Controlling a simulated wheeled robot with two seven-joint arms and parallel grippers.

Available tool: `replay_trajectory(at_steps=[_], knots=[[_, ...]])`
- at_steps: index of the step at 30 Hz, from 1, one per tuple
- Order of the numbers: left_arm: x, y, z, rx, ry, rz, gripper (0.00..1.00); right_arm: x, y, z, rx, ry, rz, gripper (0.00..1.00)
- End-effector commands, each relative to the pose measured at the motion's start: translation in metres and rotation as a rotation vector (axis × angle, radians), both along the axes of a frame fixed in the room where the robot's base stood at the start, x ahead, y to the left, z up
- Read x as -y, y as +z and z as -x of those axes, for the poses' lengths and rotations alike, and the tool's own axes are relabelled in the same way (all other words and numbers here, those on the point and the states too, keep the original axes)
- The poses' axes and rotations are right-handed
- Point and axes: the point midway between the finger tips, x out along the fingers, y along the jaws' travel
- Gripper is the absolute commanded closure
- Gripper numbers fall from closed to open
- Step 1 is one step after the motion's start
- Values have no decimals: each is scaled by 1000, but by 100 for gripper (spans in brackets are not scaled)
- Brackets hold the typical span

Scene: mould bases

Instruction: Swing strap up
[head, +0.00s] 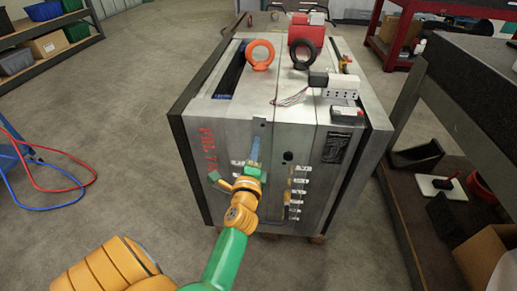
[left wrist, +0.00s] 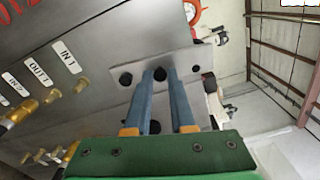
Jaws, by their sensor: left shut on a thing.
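The mould base (head: 226,137) is a large grey steel block with red lettering on its front face. My left gripper (head: 254,150) is at the upper middle of that face, its blue fingers pointing at the steel. In the left wrist view, my left gripper (left wrist: 164,76) has its fingertips close together around a dark round part on a light metal plate, which looks like the strap (left wrist: 186,92). The plate lies against the mould face and has several black round spots. The fingers hide part of it, so I cannot tell its exact angle. My right gripper is not in view.
An orange lifting ring (head: 260,55) and a black one (head: 302,54) stand on top of the mould. Brass fittings (left wrist: 82,84) and labels lie left of the fingers. A workbench (head: 470,80) stands close on the right. Open floor (head: 100,185) lies to the left.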

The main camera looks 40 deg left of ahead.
Motion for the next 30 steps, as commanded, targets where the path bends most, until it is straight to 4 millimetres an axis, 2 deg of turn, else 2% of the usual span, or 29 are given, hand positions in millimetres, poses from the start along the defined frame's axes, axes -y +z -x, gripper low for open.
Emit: replay_trajectory(at_steps=[9, 25, 26, 27, 29, 30], knots=[[-5, 1, 3, 54, 3, 87, 100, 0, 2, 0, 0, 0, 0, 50], [-6, 0, 4, 62, 2, 104, 100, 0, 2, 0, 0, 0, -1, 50], [-6, 0, 4, 62, 2, 104, 73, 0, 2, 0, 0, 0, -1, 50], [-6, 0, 3, 62, 1, 104, 62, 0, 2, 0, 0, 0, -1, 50], [-6, 0, 3, 63, 1, 103, 48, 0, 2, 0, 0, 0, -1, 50], [-6, 0, 3, 63, 1, 103, 48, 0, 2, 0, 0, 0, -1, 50]])
